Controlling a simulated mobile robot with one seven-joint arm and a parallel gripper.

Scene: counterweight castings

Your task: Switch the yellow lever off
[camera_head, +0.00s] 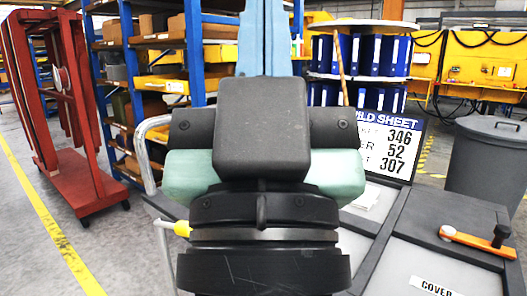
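My gripper (264,20) fills the middle of the view, seen from behind and pointing up and away. Its two light blue fingers stand side by side with no clear gap, and their tips run out at the top edge. I see nothing held. A small yellow piece (182,229), which may be the yellow lever's end, shows just left of my gripper's dark wrist, next to a pale bent rail. The rest of it is hidden behind my gripper, so its position cannot be told. An orange lever (465,239) with a black knob lies on the bench at right.
The dark-framed bench (398,240) spreads right, with a "COVER" label (433,287) and a weld sheet sign (391,143). A grey bin (487,160) stands behind it. A red rack (75,120) and shelves stand left. Floor at lower left is clear.

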